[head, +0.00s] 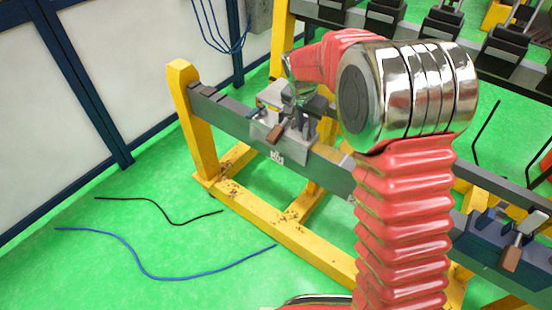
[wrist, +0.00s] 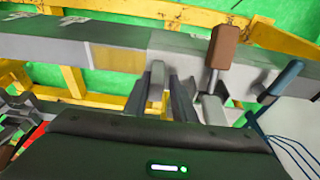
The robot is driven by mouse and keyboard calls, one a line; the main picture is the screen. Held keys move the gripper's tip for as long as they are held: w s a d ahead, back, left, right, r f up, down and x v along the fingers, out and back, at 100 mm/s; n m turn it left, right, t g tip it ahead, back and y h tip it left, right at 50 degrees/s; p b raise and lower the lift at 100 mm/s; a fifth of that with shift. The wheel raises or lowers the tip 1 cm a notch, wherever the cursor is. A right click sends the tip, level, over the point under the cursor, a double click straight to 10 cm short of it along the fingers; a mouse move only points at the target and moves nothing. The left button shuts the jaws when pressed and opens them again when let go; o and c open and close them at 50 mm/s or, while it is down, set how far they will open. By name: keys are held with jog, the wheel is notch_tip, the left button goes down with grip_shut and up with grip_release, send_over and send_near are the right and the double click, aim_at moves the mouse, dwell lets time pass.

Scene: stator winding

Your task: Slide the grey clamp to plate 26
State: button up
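The grey clamp (head: 288,125) sits on the long grey rail, near its far left end in the head view. Its brown handle (head: 275,134) hangs on the near side; a brown handle also shows in the wrist view (wrist: 222,55), right of my fingers.
A dark blue clamp (head: 490,236) with another brown handle sits on the rail at the right. Yellow legs (head: 196,120) carry the rail. Black and blue cables (head: 150,275) lie on the green floor. A rack of black units stands behind. My red arm hides the rail's middle.

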jog(key=shift+w+a, duration=0.15)
jog(key=shift+a, duration=0.1)
jog(key=shift+w+a, duration=0.3)
jog(key=shift+a, duration=0.15)
jog(key=shift+d, duration=0.1)
dwell(0.4)
jog(key=shift+s+d, duration=0.15)
jog(key=shift+d, duration=0.05)
jog(key=shift+o, duration=1.4)
jog(key=shift+r, duration=0.1)
